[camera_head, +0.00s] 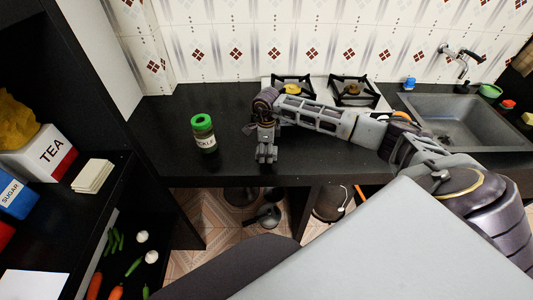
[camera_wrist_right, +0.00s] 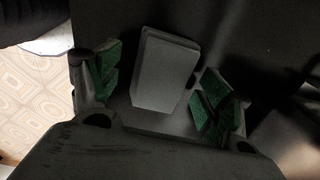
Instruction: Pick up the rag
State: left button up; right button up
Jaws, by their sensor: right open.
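My right gripper (camera_head: 266,154) points down over the black counter, just right of the green-lidded jar. In the right wrist view the right gripper (camera_wrist_right: 161,82) is open, with its green-padded fingers apart. A grey rectangular piece with layered edges (camera_wrist_right: 165,68) lies between the fingers on the dark surface, with gaps on both sides. It looks like the folded rag, though the view is dim. In the head view I cannot make it out; my gripper may hide it. My left gripper is not in view.
The jar (camera_head: 204,133) stands upright on the counter (camera_head: 165,125). A stove (camera_head: 320,85) is behind my right arm, and a sink (camera_head: 455,120) is at the right. A shelf at the left holds a tea box (camera_head: 48,152) and a pale stack (camera_head: 93,175).

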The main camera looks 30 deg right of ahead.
aim_at(266, 150)
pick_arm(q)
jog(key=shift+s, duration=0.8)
pick_arm(e)
jog(key=c, duration=1.1)
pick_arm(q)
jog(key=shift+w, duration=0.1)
pick_arm(e)
jog(key=shift+o, duration=0.2)
jog(key=shift+r, duration=0.1)
jog(key=shift+r+p, duration=0.4)
jog(key=shift+r, duration=0.2)
jog(key=shift+r+p, duration=0.4)
jog(key=shift+r, duration=0.3)
notch_tip(266, 150, up, 5)
jog(key=p, duration=0.2)
jog(key=shift+f+p, duration=0.1)
jog(key=shift+p, duration=0.2)
jog(key=shift+r+p, duration=0.35)
jog(key=shift+r, duration=0.4)
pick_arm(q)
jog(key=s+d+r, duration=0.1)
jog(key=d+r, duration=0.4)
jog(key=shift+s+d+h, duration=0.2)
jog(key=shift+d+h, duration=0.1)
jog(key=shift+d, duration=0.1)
pick_arm(e)
jog(key=shift+r, duration=0.45)
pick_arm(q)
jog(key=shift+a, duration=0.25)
